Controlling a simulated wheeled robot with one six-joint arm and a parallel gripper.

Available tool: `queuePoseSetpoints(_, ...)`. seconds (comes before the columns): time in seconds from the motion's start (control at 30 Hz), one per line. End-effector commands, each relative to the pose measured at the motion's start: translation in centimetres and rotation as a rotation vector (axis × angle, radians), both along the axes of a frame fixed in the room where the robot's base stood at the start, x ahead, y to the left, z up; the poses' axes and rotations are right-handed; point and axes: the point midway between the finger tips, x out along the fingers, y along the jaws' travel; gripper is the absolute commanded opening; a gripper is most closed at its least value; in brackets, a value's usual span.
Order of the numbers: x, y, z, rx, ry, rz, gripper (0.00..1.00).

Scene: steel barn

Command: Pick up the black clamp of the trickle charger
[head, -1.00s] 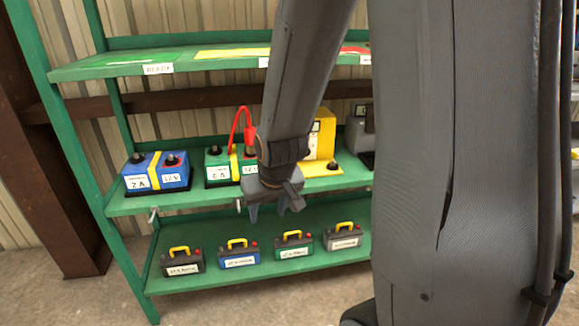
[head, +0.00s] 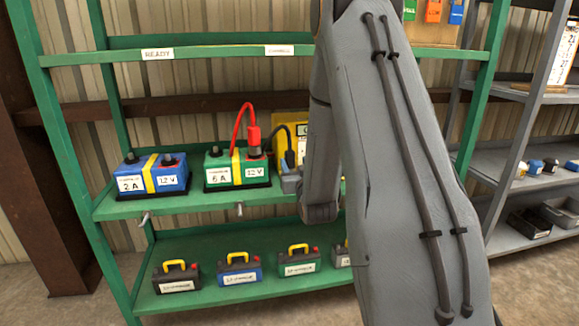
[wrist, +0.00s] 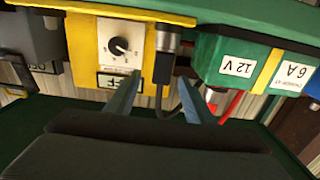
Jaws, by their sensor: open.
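The trickle charger is a yellow box (wrist: 85,70) with a dial and a small display; in the head view it (head: 290,119) is partly hidden behind my arm. The black clamp (wrist: 164,62) is a dark block at the charger's side in the wrist view, with a black cable. It also shows in the head view (head: 290,158), by my gripper. My gripper (wrist: 158,80) is open, its two blue-grey fingers to either side of the clamp and its cable. I cannot tell whether they touch it. In the head view my gripper (head: 290,182) is mostly hidden by my arm.
A green battery (head: 224,168) with a red clamp (head: 253,136) stands close beside the charger; a blue battery (head: 148,176) is further left. The lower shelf (head: 205,262) holds several small cases. The upper shelf (head: 215,51) runs above.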

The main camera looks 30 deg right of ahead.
Motion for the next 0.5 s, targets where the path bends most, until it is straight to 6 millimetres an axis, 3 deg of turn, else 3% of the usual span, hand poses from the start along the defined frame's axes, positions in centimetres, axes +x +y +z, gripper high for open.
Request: queuePoseSetpoints(0.5,5.8,-1.2,-0.2,0.001,0.002,0.001,0.48)
